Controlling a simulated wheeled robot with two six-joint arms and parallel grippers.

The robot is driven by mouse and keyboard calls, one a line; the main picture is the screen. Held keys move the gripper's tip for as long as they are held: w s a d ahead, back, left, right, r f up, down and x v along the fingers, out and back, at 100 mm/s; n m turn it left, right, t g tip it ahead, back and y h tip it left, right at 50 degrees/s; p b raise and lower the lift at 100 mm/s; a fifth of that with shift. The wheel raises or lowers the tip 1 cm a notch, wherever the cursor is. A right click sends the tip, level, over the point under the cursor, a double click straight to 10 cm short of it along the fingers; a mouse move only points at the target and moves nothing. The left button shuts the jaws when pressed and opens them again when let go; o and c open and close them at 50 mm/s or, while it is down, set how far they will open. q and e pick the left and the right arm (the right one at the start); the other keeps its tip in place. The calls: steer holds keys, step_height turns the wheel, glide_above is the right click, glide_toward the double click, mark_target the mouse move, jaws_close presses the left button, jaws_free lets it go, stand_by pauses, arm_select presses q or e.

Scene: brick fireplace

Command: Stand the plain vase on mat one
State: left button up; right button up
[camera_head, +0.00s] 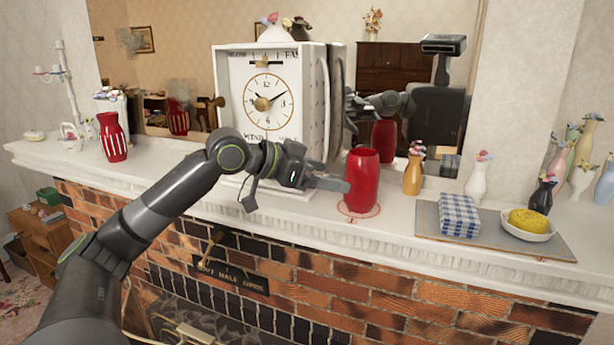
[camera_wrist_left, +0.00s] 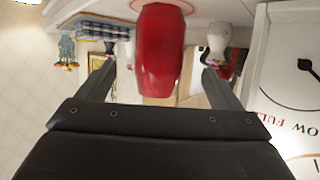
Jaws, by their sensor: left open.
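The plain red vase (camera_head: 361,178) stands upright on the mantel, on a round pale mat with a red rim (camera_head: 346,213). No label on this mat is readable. My left gripper (camera_head: 338,181) is open just left of the vase, its fingers pointing at it. In the left wrist view, which is upside down, the vase (camera_wrist_left: 160,48) shows between the two spread fingers, and part of the red-rimmed mat (camera_wrist_left: 184,5) shows at the top edge. I cannot tell whether a finger touches the vase. My right gripper is not in view.
A white clock (camera_head: 267,95) stands behind my left forearm. A red-and-white striped vase (camera_head: 112,138) is at the left. An amber vase (camera_head: 413,173) stands right of the plain one. A grey tray (camera_head: 428,222) holds a checked cloth (camera_head: 459,215) and a bowl (camera_head: 528,232). A mirror is behind.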

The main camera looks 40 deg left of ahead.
arm_select(q)
steer(key=shift+b+v, duration=0.8)
steer(key=shift+v, duration=1.1)
